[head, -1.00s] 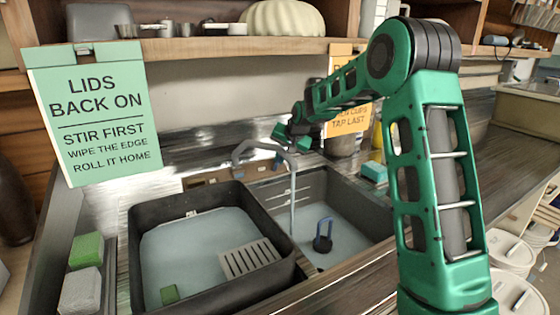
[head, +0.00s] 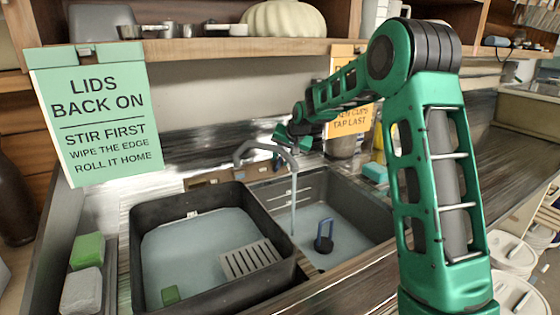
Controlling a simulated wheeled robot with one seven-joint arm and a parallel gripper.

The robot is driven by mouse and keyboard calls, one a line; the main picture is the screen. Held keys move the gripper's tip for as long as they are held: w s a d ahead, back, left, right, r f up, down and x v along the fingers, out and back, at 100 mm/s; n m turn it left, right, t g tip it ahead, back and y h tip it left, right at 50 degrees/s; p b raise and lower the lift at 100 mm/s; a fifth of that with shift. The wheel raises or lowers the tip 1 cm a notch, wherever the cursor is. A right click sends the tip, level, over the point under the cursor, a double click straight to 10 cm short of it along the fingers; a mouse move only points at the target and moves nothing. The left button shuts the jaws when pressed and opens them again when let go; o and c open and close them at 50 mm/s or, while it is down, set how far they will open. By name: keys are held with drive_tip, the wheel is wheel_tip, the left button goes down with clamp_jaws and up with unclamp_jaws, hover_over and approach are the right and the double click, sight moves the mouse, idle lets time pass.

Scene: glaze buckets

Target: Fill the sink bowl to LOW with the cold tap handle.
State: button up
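The sink bowl (head: 350,205) is the grey basin right of centre, with pale bluish water over its bottom. A curved grey tap (head: 262,143) stands behind it, and a thin stream (head: 293,205) runs from its spout into the bowl. A plug with a blue loop handle (head: 323,238) stands in the bowl. Faint lines mark the bowl's back wall; their labels are too small to read. My gripper (head: 281,143) is behind the tap, at the handle area. The cold handle is mostly hidden there, and I cannot tell whether the fingers are open or touching it.
A dark tub (head: 137,255) with pale liquid, a slotted grey piece and a green block stands left of the bowl. Green and white blocks (head: 86,250) sit at far left. A green sign (head: 98,120) and an orange sign (head: 350,119) hang from the shelf (head: 215,48).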

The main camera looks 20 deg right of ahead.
drive_tip(key=v, duration=1)
drive_tip(key=shift+s+r, duration=0.15)
drive_tip(key=shift+r, duration=0.15)
idle(6.7)
